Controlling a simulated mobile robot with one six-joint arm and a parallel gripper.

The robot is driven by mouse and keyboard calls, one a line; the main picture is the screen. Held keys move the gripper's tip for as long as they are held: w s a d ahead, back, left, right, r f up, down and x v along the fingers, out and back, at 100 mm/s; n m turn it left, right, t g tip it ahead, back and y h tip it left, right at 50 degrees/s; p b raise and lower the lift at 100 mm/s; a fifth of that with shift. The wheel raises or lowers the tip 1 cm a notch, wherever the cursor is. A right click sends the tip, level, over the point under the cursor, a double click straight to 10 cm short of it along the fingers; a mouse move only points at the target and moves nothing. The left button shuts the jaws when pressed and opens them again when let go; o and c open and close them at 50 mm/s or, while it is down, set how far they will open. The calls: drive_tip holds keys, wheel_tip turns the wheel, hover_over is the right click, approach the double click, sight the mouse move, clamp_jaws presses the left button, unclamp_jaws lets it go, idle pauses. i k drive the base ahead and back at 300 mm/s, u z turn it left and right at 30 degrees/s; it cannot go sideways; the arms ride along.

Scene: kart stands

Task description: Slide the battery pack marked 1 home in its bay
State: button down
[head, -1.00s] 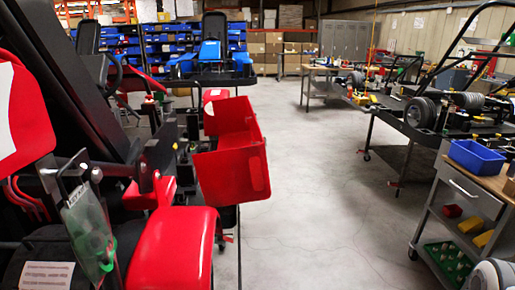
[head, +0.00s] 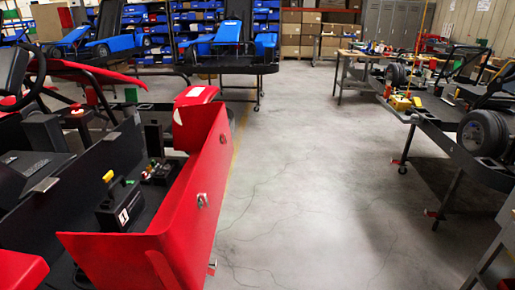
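The battery pack marked 1 (head: 122,207) is a black box with a top handle and a white label with a black 1. It sits low in the side of the red kart, behind the red side panel (head: 190,205), with a small yellow piece above its handle. The dark bay floor (head: 155,195) shows beside and behind it. A small connector block with a green part (head: 156,171) stands farther back, apart from the pack. Whether the pack is fully seated cannot be told. My gripper is not in view.
The concrete aisle (head: 300,190) right of the kart is clear. A black kart stand (head: 440,140) with wheels and parts stands at the right. A blue kart (head: 232,42) on a stand, shelves with blue bins and cardboard boxes (head: 305,38) are at the back.

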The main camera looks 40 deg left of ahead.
sight(124, 200)
drive_tip(key=z, duration=0.05)
drive_tip(key=i, duration=1.55)
drive_tip(key=u, duration=3.3)
drive_tip(key=i, duration=0.85)
